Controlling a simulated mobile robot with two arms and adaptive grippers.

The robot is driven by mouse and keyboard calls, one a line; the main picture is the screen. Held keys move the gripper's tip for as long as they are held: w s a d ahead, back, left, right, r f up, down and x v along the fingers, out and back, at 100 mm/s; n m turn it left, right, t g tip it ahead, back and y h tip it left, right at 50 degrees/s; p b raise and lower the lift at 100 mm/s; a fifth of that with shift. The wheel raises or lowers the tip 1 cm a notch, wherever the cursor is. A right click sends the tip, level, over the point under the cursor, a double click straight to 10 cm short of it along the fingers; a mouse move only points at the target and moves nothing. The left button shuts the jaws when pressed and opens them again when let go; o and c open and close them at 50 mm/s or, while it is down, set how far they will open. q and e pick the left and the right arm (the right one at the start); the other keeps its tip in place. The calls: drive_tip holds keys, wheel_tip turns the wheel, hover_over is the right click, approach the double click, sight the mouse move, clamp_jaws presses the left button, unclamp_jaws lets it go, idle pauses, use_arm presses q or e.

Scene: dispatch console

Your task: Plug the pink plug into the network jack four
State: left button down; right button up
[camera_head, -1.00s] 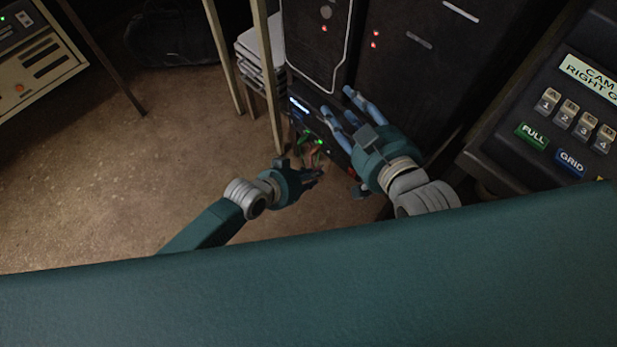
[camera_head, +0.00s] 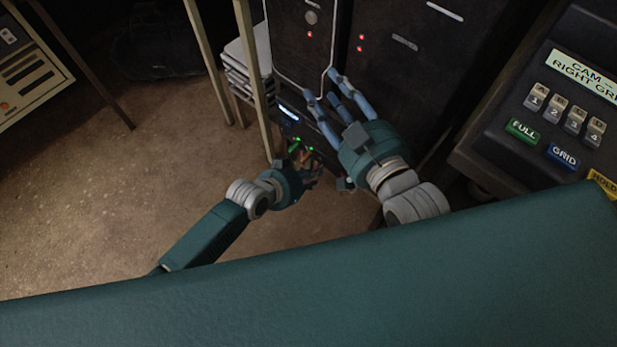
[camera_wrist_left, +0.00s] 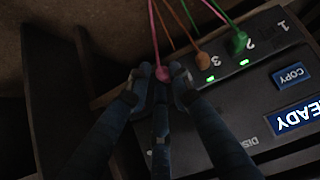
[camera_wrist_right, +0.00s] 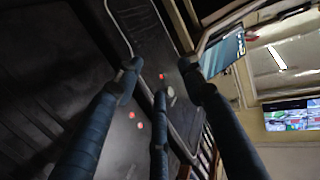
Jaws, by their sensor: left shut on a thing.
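The pink plug (camera_wrist_left: 162,73) hangs on a pink cord in the left wrist view, held between the fingertips of my left gripper (camera_wrist_left: 160,84). It lies in line with the numbered jacks, left of the orange plug. The fingers hide jack four and its label, so I cannot tell whether the plug touches or enters it. In the head view my left gripper (camera_head: 312,174) is low by the jack panel. My right gripper (camera_head: 330,92) is open and empty in front of the dark cabinet; its spread fingers also show in the right wrist view (camera_wrist_right: 160,78).
The orange plug (camera_wrist_left: 202,60) sits at jack three and the green plug (camera_wrist_left: 240,40) at jack two, with green lights beside them. A blue COPY button (camera_wrist_left: 292,75) is on the panel. Wooden legs (camera_head: 254,80) and stacked papers (camera_head: 247,65) stand left of the cabinet (camera_head: 410,80).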

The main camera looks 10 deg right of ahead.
use_arm(q)
drive_tip(key=shift+w+d, duration=0.1)
drive_tip(key=shift+d, duration=0.05)
use_arm(e)
drive_tip(key=shift+w+a+r, duration=0.1)
drive_tip(key=shift+r, duration=0.4)
drive_tip(key=shift+f, duration=0.2)
drive_tip(key=shift+s+d+f, duration=0.1)
drive_tip(key=shift+s+f, duration=0.05)
drive_tip(key=shift+f, duration=0.3)
drive_tip(key=shift+s+d+f, duration=0.1)
drive_tip(key=shift+f, duration=0.3)
drive_tip(key=shift+f+g, duration=0.15)
drive_tip(key=shift+g, duration=0.15)
use_arm(q)
drive_tip(key=shift+w+d, duration=0.25)
drive_tip(key=shift+d, duration=0.05)
use_arm(e)
drive_tip(key=shift+w+r, duration=0.1)
drive_tip(key=shift+r, duration=0.4)
drive_tip(key=shift+f, duration=0.3)
drive_tip(key=shift+s+d+f, duration=0.1)
drive_tip(key=shift+s+f, duration=0.1)
drive_tip(key=shift+f, duration=0.4)
use_arm(q)
drive_tip(key=shift+w+d, duration=0.2)
drive_tip(key=shift+d, duration=0.15)
use_arm(e)
drive_tip(key=shift+w+r, duration=0.15)
drive_tip(key=shift+r, duration=0.55)
